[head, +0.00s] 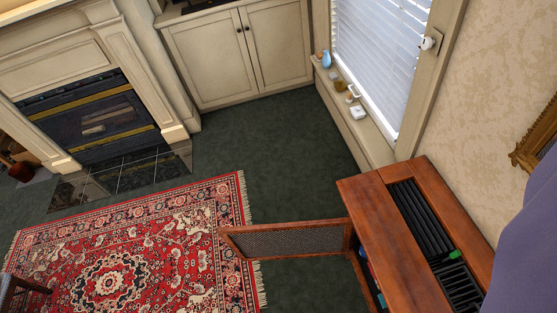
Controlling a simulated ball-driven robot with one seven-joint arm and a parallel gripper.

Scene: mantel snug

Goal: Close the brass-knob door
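A wooden cabinet (368,205) stands at the lower right, below the window. Its door (290,240), a wood frame around a dark mesh panel, stands wide open and reaches left over the floor and the rug's right edge. No brass knob can be made out on it. Part of the cabinet's inside shows beside the hinge edge, with some coloured items in it. My gripper is not in view.
A red patterned rug (165,230) covers the lower left floor. A fireplace (95,118) and a shut cream cupboard (240,50) line the back. Small items stand on the windowsill (372,135). Dark green carpet (280,150) is clear between. A purple shape fills the right edge.

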